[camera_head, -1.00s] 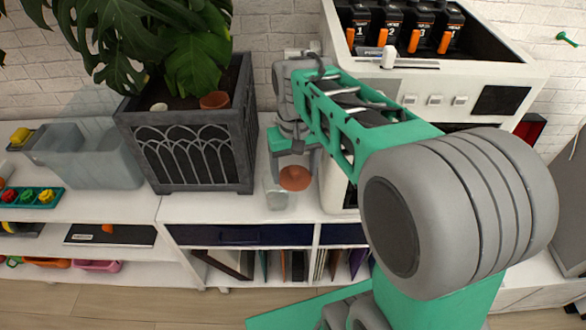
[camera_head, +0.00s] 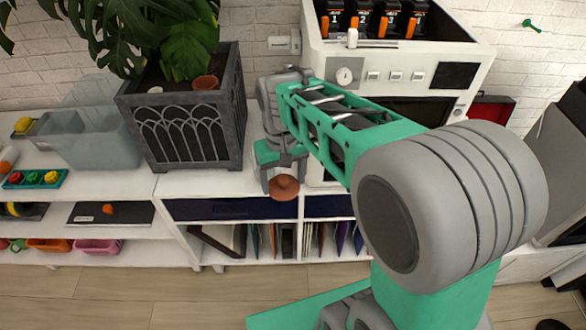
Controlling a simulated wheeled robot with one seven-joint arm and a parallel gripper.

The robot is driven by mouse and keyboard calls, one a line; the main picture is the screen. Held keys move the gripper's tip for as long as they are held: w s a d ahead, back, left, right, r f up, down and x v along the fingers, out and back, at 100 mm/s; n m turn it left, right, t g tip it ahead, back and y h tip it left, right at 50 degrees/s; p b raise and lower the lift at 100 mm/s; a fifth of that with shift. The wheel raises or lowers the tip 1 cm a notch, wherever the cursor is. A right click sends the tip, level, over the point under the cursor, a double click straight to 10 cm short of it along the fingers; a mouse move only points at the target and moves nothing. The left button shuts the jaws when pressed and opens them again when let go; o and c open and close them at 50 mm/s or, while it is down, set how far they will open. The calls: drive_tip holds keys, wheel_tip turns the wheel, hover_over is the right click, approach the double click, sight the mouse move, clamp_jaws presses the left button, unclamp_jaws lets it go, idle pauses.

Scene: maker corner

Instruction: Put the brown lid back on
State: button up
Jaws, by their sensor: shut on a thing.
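The brown lid (camera_head: 284,188) is a small round disc with a raised knob. It shows at the front edge of the white shelf top, below my gripper (camera_head: 284,176). My gripper points down with its fingers shut on the lid. Its grey fingers show on either side of the lid's knob. I cannot clearly make out a container under the lid; the gripper and lid cover that spot.
A dark planter (camera_head: 190,138) with a large plant stands left of my gripper. A white machine (camera_head: 345,75) stands behind and to the right. A translucent bin (camera_head: 105,140) is farther left. The white shelf top (camera_head: 205,184) is bare in front of the planter.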

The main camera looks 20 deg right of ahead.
drive_tip(key=w+a+r+n+p, duration=0.1)
drive_tip(key=w+a+r+p, duration=0.35)
drive_tip(key=w+a, duration=0.3)
drive_tip(key=w+a+r+n+p, duration=0.25)
drive_tip(key=w+a+r, duration=0.35)
drive_tip(key=w, duration=0.3)
wheel_tip(320, 180, up, 10)
drive_tip(key=n, duration=0.1)
drive_tip(key=shift+n, duration=0.35)
